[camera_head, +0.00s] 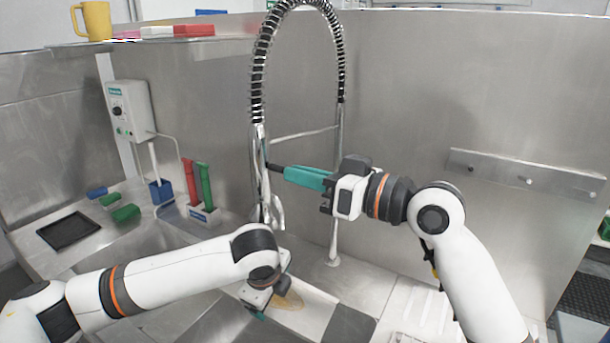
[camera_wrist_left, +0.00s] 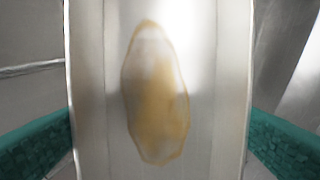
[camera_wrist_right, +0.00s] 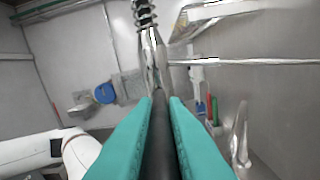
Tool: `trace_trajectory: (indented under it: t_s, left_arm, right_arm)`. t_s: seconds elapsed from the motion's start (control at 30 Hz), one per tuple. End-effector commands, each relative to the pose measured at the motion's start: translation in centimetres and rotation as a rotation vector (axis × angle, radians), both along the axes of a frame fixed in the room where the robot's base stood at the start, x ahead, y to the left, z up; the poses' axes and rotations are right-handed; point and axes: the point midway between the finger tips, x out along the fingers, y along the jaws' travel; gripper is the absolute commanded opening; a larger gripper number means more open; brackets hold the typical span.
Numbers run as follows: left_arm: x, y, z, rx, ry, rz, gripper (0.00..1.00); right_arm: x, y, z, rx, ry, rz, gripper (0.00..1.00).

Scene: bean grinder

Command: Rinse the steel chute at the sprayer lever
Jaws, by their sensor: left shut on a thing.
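The steel chute (camera_head: 312,312) is a pale trough at the bottom centre of the head view, below the sprayer. A yellow-brown stain (camera_wrist_left: 157,95) lies along its middle. My left gripper (camera_head: 262,314) is shut on the chute, with a teal finger at each side in the left wrist view. The sprayer (camera_head: 270,205) hangs from a coiled spring hose. Its black sprayer lever (camera_wrist_right: 160,135) lies between the teal fingers of my right gripper (camera_head: 290,173), which is shut on it. No water shows.
A rack with red and green tools (camera_head: 204,215) and a blue holder (camera_head: 161,191) stand left of the sprayer. A black tray (camera_head: 68,231) lies further left. A yellow mug (camera_head: 95,20) stands on the ledge. Steel walls close off the back and right.

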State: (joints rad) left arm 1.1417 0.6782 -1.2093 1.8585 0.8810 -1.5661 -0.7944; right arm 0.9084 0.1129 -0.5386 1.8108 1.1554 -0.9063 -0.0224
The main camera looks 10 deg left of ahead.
Motion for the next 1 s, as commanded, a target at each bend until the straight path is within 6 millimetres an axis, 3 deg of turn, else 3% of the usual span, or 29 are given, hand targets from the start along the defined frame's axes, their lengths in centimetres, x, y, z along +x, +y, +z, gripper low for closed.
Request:
trace_trajectory:
  t_s: [0.8, 0.83, 0.9, 1.0]
  left_arm:
    - [0.0, 0.0, 0.1, -0.001, -0.003, 0.0, 0.52]
    - [0.0, 0.0, 0.1, -0.001, -0.003, 0.0, 0.52]
    - [0.0, 0.0, 0.1, -0.001, -0.003, 0.0, 0.52]
    - [0.0, 0.0, 0.1, -0.001, -0.003, 0.0, 0.52]
  right_arm:
    - [0.1, 0.0, -1.0, 0.141, -0.05, -0.001, 0.0]
    - [0.1, 0.0, -1.0, 0.141, -0.05, -0.001, 0.15]
    - [0.1, 0.0, -1.0, 0.141, -0.05, -0.001, 0.26]
    - [0.1, 0.0, -1.0, 0.141, -0.05, -0.001, 0.33]
